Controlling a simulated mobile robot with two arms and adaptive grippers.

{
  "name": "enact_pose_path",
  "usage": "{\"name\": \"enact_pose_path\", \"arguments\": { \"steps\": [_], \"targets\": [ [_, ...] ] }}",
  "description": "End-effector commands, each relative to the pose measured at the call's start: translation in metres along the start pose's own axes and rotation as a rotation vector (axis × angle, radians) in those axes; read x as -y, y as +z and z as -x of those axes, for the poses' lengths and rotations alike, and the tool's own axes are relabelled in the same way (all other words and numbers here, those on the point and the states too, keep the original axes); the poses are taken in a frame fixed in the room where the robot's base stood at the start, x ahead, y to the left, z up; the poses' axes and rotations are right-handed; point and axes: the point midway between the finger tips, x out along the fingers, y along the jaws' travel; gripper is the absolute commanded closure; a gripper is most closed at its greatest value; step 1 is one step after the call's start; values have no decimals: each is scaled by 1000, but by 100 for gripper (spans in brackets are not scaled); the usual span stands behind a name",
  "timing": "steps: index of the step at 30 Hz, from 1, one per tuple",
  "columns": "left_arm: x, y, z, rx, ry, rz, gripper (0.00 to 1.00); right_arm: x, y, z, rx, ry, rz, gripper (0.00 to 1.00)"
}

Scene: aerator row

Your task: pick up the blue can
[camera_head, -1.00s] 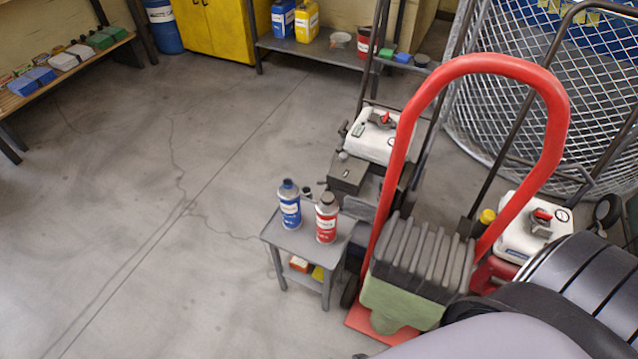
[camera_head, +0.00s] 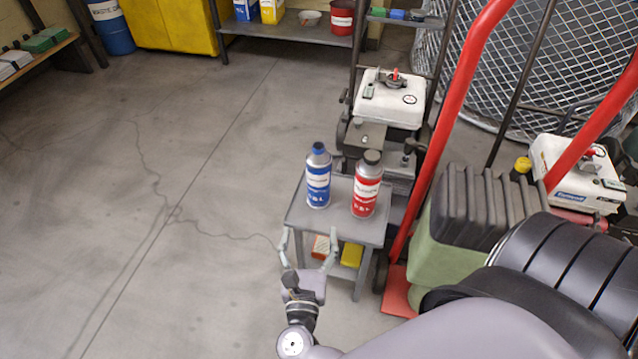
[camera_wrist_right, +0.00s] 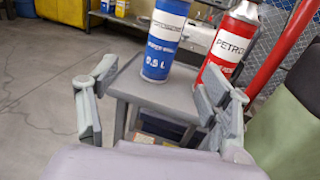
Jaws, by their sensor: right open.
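The blue can (camera_head: 318,178) stands upright on the top of a small grey cart (camera_head: 350,226). A red can (camera_head: 367,185) stands just to its right, close to it. My right gripper (camera_head: 310,242) is open and empty at the near side of the cart. In the right wrist view the blue can (camera_wrist_right: 164,42) is ahead, roughly between the open fingers (camera_wrist_right: 160,100) and beyond them, untouched. The red can (camera_wrist_right: 232,42) is beyond the right finger, whose tip lies close to it in the picture. My left gripper is not in view.
A red hand truck (camera_head: 450,130) with a dark ribbed load (camera_head: 490,205) stands right of the cart. A white-topped machine (camera_head: 390,98) is behind it. Small boxes (camera_head: 351,254) lie on the cart's lower shelf. The floor (camera_head: 190,240) at left is clear.

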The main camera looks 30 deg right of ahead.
Motion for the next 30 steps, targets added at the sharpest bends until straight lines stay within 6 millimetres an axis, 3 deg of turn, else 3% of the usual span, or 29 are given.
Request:
{"name": "enact_pose_path", "arguments": {
  "steps": [5, 15, 25, 30],
  "targets": [
    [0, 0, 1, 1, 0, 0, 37, 2, 3, -27, 4, -11, -21, 28],
    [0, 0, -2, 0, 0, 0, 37, 3, 2, -99, 3, -8, -14, 28],
    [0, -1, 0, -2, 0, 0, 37, 5, 2, -128, 1, -7, -13, 28],
    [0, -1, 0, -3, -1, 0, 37, 11, 4, -154, 4, -7, -12, 28]
  ]
}}
